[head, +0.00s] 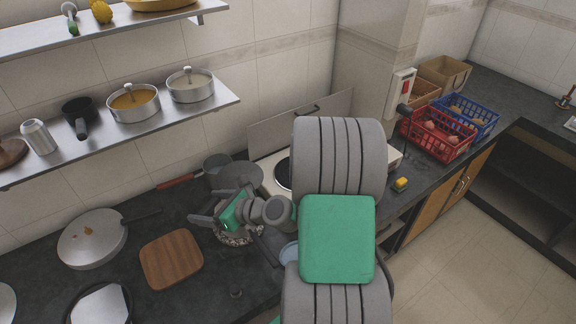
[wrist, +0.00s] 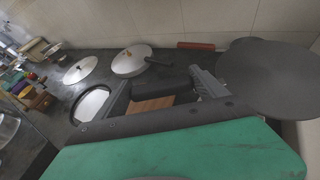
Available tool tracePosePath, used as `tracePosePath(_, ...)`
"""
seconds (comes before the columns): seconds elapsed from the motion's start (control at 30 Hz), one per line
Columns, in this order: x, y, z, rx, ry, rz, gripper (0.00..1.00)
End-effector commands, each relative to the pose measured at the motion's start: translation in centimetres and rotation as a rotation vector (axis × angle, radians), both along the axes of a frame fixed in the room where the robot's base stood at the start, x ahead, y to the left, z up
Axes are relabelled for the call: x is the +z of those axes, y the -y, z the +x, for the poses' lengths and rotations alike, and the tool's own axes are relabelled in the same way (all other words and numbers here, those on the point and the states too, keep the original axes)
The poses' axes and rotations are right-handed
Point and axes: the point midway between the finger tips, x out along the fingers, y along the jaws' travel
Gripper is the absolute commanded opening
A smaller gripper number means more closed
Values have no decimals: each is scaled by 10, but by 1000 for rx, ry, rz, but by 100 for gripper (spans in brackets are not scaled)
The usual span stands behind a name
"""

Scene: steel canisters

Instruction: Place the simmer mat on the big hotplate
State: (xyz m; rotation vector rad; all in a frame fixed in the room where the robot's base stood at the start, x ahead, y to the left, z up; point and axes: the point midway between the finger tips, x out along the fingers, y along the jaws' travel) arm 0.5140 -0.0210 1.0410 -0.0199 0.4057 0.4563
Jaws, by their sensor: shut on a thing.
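The simmer mat, a flat dark grey disc (head: 238,174), shows beside my gripper in the head view. It fills the right side of the wrist view (wrist: 275,85), close to the camera. My gripper (head: 206,214) is shut on it; the grip itself is not clear. In the wrist view a black bar lies between my grey fingers (wrist: 163,93). To the mat's right stands a pale cooker (head: 263,163) with a raised lid. One black hotplate (head: 282,174) shows partly; my arm hides the rest of the cooker top, so I cannot tell its size.
A saucepan (head: 214,163) with a red handle stands behind the mat. A speckled round thing (head: 238,238) lies under my gripper. A wooden board (head: 171,258) and a lidded pan (head: 91,240) are to the left. A shelf (head: 215,105) with pots hangs above.

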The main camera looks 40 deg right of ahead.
Motion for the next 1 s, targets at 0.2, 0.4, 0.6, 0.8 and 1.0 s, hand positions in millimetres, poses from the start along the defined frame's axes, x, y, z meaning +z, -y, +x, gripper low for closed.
tracePosePath(0.2, 0, 93, -9, -77, 9, -13, 27)
tracePosePath(0.4, 7, 179, -66, -144, 4, -11, 26)
tracePosePath(0.6, 15, 208, -103, -174, 2, -4, 27)
tracePosePath(0.8, 1, 216, -66, -169, 1, 1, 27)
tracePosePath(1.0, -28, 229, -11, -172, 1, 3, 27)
